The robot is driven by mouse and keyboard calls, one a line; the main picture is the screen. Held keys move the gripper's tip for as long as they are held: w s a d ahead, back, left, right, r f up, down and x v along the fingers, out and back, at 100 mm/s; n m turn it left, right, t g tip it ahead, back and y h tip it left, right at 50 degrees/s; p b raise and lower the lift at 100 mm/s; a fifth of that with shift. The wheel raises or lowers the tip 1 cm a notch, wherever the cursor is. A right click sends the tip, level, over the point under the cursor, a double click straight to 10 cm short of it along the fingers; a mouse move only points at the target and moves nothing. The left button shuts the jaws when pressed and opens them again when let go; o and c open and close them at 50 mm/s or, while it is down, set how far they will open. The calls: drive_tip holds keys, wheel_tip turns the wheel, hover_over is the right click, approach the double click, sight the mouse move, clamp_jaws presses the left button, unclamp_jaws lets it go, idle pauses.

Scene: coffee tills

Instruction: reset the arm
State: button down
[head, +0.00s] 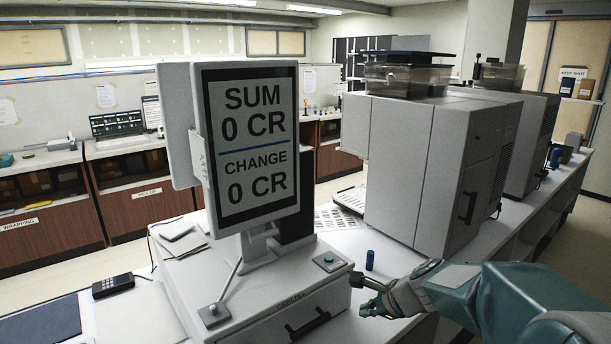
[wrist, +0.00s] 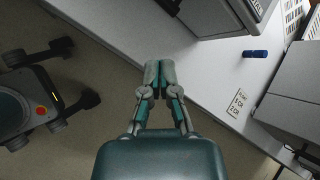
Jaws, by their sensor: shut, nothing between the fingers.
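My gripper (head: 366,296) is at the lower right of the head view, at the end of my teal arm. It is beside the right side of the till base (head: 255,275), near the counter's front edge. In the wrist view, my gripper (wrist: 158,76) has its two fingers together, with nothing between them. Below the fingers is floor and the counter's edge. Whether the gripper touches the till is hard to tell in the head view.
The till screen (head: 250,140) reads SUM 0 CR, CHANGE 0 CR. A blue cylinder (head: 370,260) stands on the counter behind my gripper. A large grey machine (head: 405,170) stands behind it. A card reader (head: 113,286) lies at left.

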drive_tip(key=s+r+n+h, duration=0.2)
drive_tip(key=s+r+n, duration=0.1)
drive_tip(key=s+n, duration=0.7)
drive_tip(key=s+d+r+n+h, duration=0.1)
drive_tip(key=s+r+n+h, duration=0.2)
drive_tip(key=s+n, duration=0.6)
drive_tip(key=s+r, duration=0.1)
drive_tip(key=s, duration=0.5)
drive_tip(key=shift+d+n, duration=0.3)
drive_tip(key=shift+n, duration=0.1)
